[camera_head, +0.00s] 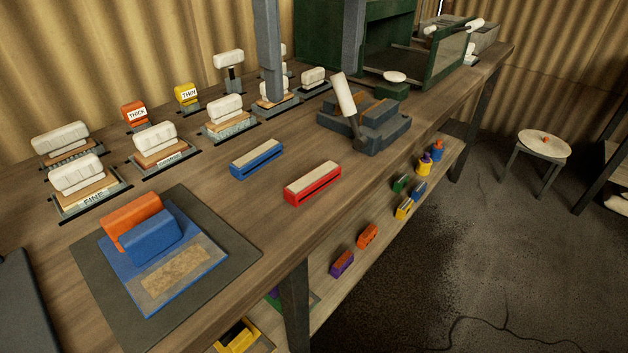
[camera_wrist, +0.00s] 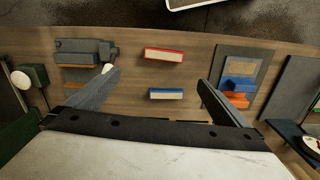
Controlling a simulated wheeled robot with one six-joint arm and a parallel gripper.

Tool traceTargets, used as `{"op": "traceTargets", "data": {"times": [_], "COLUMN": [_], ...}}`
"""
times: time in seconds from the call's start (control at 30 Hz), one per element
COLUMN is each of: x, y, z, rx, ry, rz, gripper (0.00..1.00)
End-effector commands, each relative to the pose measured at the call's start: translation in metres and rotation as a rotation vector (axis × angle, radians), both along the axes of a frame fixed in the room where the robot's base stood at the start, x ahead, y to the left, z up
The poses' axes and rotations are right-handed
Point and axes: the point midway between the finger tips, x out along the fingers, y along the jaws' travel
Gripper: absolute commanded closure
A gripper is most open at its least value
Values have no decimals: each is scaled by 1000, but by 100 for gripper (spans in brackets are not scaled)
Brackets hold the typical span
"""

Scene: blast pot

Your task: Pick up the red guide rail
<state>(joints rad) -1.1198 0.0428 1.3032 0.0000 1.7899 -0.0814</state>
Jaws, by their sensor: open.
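The red guide rail (camera_head: 313,184) is a short red bar with a pale top and a dark slot along its side. It lies on the wooden bench near its front edge. In the wrist view the red guide rail (camera_wrist: 163,54) lies beyond the fingertips, roughly centred between them. My gripper (camera_head: 312,93) is open and empty, with its two grey fingers hanging wide apart above the bench, behind the rail in the head view. In the wrist view my gripper (camera_wrist: 160,77) shows both fingers spread and nothing between them touching.
A similar blue rail (camera_head: 257,159) lies parallel behind the red one. A grey stepped block (camera_head: 372,134) stands to the right. A dark mat (camera_head: 120,298) with blue and orange parts lies to the left. Labelled stands with white blocks line the back. Bench around the red rail is bare.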

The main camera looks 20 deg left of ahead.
Motion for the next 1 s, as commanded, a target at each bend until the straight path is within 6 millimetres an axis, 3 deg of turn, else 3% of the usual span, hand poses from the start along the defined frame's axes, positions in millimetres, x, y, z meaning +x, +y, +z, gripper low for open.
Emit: {"op": "traceTargets", "data": {"times": [0.17,0.7,1.0], "x": [-7,-6,-6], "y": [8,6,5], "z": [-8,-100,-122], "rx": [-7,-7,-5], "ry": [4,4,3], "rz": [18,17,16], "gripper": [0,0,0]}}
